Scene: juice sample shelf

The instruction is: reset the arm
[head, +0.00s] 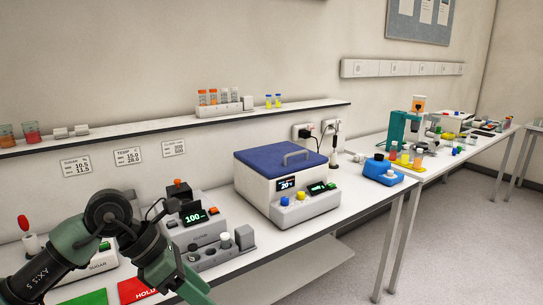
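My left arm (120,240), dark and green, comes in from the lower left and bends down over the front of the near bench. Its far end runs out at the bottom edge, so the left gripper does not show. My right arm and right gripper are not in view. The arm covers part of the white box marked SUGAR (98,263) and of the bench around it.
A blue-lidded white machine (285,180) stands mid-bench (335,218), right of a device reading 100 (193,217). Green (88,298) and red HOLD (135,291) mats lie near the arm. A wall shelf (160,127) holds cups and capped tubes.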

